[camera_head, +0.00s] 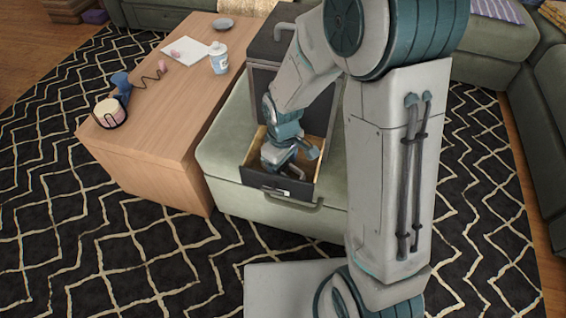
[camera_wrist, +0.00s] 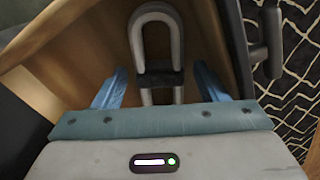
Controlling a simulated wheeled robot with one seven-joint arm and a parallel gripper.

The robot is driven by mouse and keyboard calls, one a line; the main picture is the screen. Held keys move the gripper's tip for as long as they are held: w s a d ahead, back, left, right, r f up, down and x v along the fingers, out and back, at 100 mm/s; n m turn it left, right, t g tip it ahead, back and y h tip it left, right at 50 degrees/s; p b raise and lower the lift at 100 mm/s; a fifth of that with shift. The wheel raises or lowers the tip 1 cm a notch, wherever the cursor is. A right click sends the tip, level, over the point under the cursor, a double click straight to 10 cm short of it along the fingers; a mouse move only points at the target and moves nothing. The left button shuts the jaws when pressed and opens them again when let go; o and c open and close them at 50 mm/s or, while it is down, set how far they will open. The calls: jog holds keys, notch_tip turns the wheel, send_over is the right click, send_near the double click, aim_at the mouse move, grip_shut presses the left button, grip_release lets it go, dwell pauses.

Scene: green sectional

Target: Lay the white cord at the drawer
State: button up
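The white cord (camera_wrist: 176,38) is a folded loop bound by a black band, seen in the wrist view inside the open drawer (camera_head: 278,189). The drawer has a dark front and a light wooden inside (camera_wrist: 75,50). My gripper (camera_head: 291,158) is down in the drawer. In the wrist view its two blue fingers (camera_wrist: 160,78) stand apart, one on each side of the cord, with gaps between them and it. The cord's lower end is hidden behind the gripper body. In the head view the arm and gripper hide much of the drawer's inside.
The dark drawer cabinet (camera_head: 271,50) stands on a green ottoman (camera_head: 225,150). A wooden table (camera_head: 165,120) to the left holds a white jar (camera_head: 218,58), a grey dish (camera_head: 223,23), paper and a headset-like object (camera_head: 110,112). Patterned rug lies in front.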

aim_at(283, 166)
notch_tip(283, 166, up, 8)
jog(key=p, duration=0.3)
jog(key=shift+f, duration=0.1)
jog(key=shift+s+d+r, duration=0.15)
jog(key=shift+d+r, duration=0.2)
jog(key=shift+r, duration=0.05)
jog(key=s+d+r+m+t, duration=0.1)
jog(key=s+d+r+m, duration=0.8)
jog(key=s+d+r, duration=0.1)
jog(key=shift+s+d, duration=0.5)
jog(key=shift+s, duration=0.4)
